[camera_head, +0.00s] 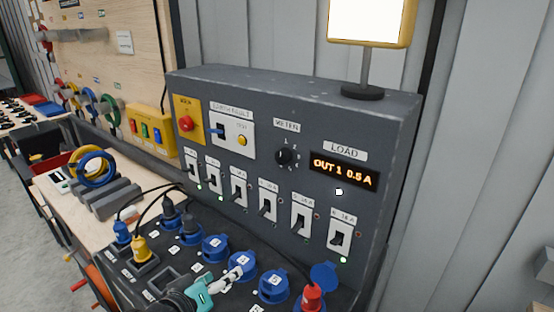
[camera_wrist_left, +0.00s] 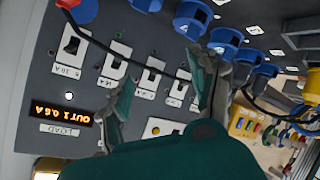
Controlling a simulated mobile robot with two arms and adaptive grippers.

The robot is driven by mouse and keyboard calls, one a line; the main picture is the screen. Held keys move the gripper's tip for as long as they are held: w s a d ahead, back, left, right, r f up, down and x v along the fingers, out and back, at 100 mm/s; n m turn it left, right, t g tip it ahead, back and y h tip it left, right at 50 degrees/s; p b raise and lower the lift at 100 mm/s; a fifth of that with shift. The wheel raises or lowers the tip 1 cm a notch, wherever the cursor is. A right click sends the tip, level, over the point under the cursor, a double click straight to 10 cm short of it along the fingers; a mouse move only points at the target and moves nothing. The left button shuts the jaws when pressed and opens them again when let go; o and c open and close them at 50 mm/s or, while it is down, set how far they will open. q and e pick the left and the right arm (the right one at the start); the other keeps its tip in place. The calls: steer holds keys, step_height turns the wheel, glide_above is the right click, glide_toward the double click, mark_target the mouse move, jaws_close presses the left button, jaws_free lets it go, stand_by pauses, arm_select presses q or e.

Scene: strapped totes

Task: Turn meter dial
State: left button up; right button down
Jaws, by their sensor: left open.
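The meter dial (camera_head: 285,156) is a small black knob under the METEN label on the dark grey panel (camera_head: 330,118). Its scale marks are too small to read. The display (camera_head: 344,171) to its right reads OUT 1 0.5 A and also shows upside down in the left wrist view (camera_wrist_left: 62,114). My left gripper (camera_head: 230,276) is teal, low in front of the panel by the blue sockets, below and apart from the dial. In the left wrist view its fingers (camera_wrist_left: 165,80) are spread with nothing between them. The dial cannot be made out there. My right gripper is not in view.
A row of white switches (camera_head: 269,202) lies below the dial. Blue sockets (camera_head: 215,247) and a red plug (camera_head: 312,297) line the lower ledge, with black cables nearby. A red stop button (camera_head: 186,123) is at upper left. A lamp (camera_head: 366,65) stands on the panel top.

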arm_select(q)
steer(key=w+d+r+n+t+h, duration=0.1)
steer(key=w+d+r+t+h, duration=0.15)
steer(key=r, duration=0.65)
steer(key=w+d+r+n+t+h, duration=0.1)
steer(key=w+r+t, duration=0.15)
steer(key=r, duration=0.55)
steer(key=p, duration=0.5)
glide_toward(281, 158)
steer(key=shift+g, duration=0.4)
steer(key=x, duration=0.7)
steer(key=shift+w+r, duration=0.3)
steer(key=shift+r, duration=0.1)
steer(key=shift+w+d+f, duration=0.15)
steer(key=shift+w+d, duration=0.2)
steer(key=shift+w, duration=0.3)
steer(key=c, duration=1.2)
